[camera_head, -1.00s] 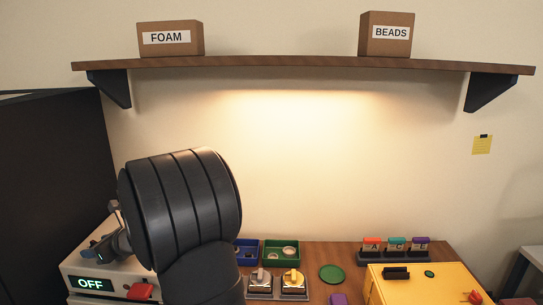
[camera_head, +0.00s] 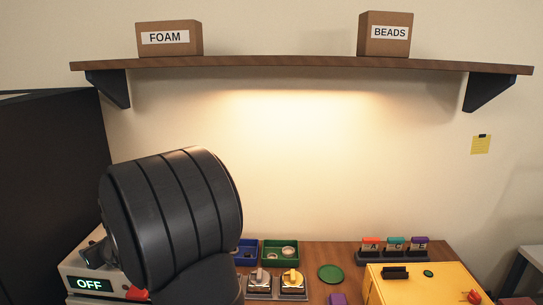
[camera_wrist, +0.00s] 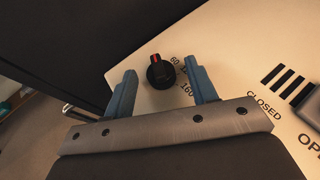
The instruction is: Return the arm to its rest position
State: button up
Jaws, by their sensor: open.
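My gripper (camera_wrist: 161,68) is open and empty in the wrist view, its two blue fingers spread apart. A black knob with a red mark (camera_wrist: 160,73) appears between the fingertips, on a cream panel with printed numbers. I cannot tell the gap between fingers and knob. In the head view my dark arm link fills the lower left and hides most of the gripper. The cream unit (camera_head: 75,272) behind it has a display reading OFF (camera_head: 89,285) and a red part (camera_head: 136,294).
A wooden shelf (camera_head: 300,64) carries FOAM (camera_head: 169,39) and BEADS (camera_head: 384,34) boxes. A blue tray (camera_head: 247,256), green tray (camera_head: 281,241), green disc (camera_head: 330,273), a rack of coloured tabs (camera_head: 394,257) and a yellow case (camera_head: 440,288) stand to the right. A dark panel (camera_head: 50,180) stands at the left.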

jog(key=shift+o, duration=0.5)
jog(key=o, duration=1)
jog(key=shift+c, duration=0.2)
jog(key=shift+w+a+r+n, duration=0.1)
jog(key=shift+r+n, duration=0.2)
jog(key=shift+r, duration=0.1)
jog(key=r+n+g+y, duration=0.1)
jog(key=r+n, duration=0.1)
jog(key=r+n+g, duration=0.1)
jog(key=r+n, duration=0.2)
jog(key=a+r+n+y, duration=0.1)
jog(key=r+n, duration=0.2)
jog(key=shift+w+a+r+g+y, duration=0.1)
jog(key=shift+w+r+g+y, duration=0.05)
jog(key=shift+w+g+y, duration=0.2)
jog(key=w+d+r+n+g+h, duration=0.1)
jog(key=w+d+r+n+h, duration=0.15)
jog(key=d+n, duration=0.35)
jog(key=w+d+r+n+h, duration=0.15)
jog(key=d+n+h, duration=0.25)
jog(key=d, duration=0.4)
jog(key=w+d+r+n+g+h, duration=0.1)
jog(key=w+d+r+n+h, duration=0.15)
jog(key=d+n+h, duration=0.35)
notch_tip(320, 180, down, 8)
jog(key=w+a+m+y, duration=0.1)
jog(key=a+y, duration=0.1)
jog(key=shift+a, duration=0.25)
jog(key=shift+r, duration=0.15)
